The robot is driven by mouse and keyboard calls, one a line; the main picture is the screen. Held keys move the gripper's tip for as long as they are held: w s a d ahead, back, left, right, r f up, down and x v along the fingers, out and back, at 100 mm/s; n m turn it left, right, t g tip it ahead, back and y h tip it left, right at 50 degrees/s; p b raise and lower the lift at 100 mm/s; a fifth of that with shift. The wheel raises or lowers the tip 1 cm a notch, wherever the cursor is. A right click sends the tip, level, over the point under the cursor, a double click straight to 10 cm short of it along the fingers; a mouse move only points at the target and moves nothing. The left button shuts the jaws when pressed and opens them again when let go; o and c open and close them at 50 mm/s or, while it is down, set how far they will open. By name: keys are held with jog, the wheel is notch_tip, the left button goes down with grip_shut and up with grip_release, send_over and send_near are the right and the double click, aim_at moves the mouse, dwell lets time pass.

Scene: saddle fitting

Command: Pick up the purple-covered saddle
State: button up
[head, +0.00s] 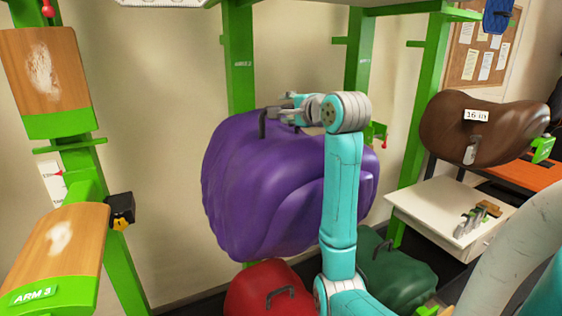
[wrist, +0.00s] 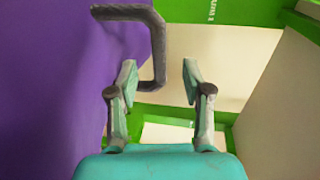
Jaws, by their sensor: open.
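The purple-covered saddle (head: 255,190) is large and bulky in the middle of the head view, partly hidden by my arm. A dark handle (head: 263,124) stands up from its top. In the wrist view the purple cover (wrist: 45,80) fills the left side, and the handle (wrist: 158,45) reaches in from the upper left and bends down between the fingers. My gripper (wrist: 157,78) is open, with a finger on each side of the handle's lower end. I cannot tell whether either finger touches it. In the head view my gripper (head: 283,112) is close to the handle, above the saddle.
A red saddle (head: 265,290) and a green saddle (head: 395,275) sit lower down. A brown saddle (head: 475,125) with a tag is at the right, above a white table (head: 430,205) with small tools. Green posts (head: 238,60) stand behind; wooden-faced pads (head: 60,245) are at the left.

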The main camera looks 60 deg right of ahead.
jog(key=shift+x, duration=3.55)
jog(key=shift+s+d, duration=0.1)
grip_shut()
